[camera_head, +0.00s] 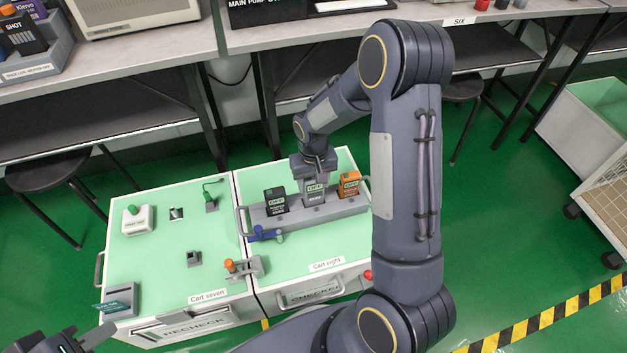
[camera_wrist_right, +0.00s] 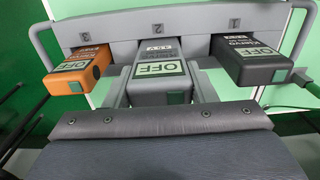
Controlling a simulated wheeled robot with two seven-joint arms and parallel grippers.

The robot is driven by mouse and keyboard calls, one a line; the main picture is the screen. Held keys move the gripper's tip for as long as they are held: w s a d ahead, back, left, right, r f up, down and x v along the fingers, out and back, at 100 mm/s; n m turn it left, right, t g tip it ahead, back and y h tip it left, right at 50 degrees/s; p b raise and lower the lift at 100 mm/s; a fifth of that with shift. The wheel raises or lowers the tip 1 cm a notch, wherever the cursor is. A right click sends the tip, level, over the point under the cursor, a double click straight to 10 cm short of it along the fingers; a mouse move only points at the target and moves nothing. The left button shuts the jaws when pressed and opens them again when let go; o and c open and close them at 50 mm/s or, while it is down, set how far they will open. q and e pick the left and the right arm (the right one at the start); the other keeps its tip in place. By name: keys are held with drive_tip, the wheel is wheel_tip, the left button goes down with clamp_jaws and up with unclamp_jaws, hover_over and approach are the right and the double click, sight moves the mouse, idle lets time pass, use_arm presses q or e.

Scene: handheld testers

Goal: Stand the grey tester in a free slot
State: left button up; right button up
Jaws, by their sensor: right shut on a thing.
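The grey tester (camera_head: 314,193) is upright at the middle slot of the grey rack (camera_head: 337,210) on Cart eight. In the wrist view the grey tester (camera_wrist_right: 160,78) lines up with the slot marked 2, and its lower end is hidden. My right gripper (camera_head: 313,166) is shut on its upper part, with fingers (camera_wrist_right: 161,92) on both sides. A black tester (camera_head: 276,201) stands in the slot marked 1 and an orange tester (camera_head: 349,185) in the outer slot on the other side. My left gripper (camera_head: 82,342) is partly in view at the bottom left, its opening unclear.
A blue-handled item (camera_head: 262,234) lies in front of the rack. Cart seven (camera_head: 165,260) adjoins on the left, with a white box with a green knob (camera_head: 138,219), an orange-topped fixture (camera_head: 243,267) and a grey holder (camera_head: 121,299). A workbench (camera_head: 290,35) runs behind.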

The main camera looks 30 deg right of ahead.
drive_tip(key=shift+f+b, duration=0.7)
drive_tip(key=shift+f, duration=0.3)
drive_tip(key=o, duration=1.1)
wheel_tip(320, 180, up, 7)
drive_tip(key=p, duration=0.3)
drive_tip(key=shift+r, duration=0.45)
